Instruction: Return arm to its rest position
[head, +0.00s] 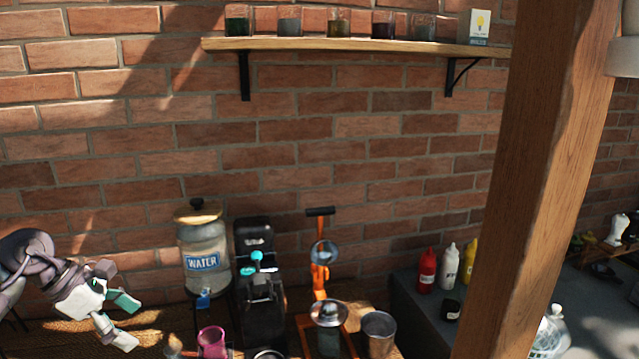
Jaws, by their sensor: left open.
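My left gripper (127,318) shows at the lower left of the head view, its arm coming in from the left edge. Its white and teal fingers are spread apart with nothing between them. It hangs above the wooden table (60,340), left of the water dispenser (205,245) and apart from it. My right gripper is not in the head view.
A wooden post (545,150) blocks part of the right side. Bottles (427,270) stand on the grey counter. A wall shelf (350,46) holds jars.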

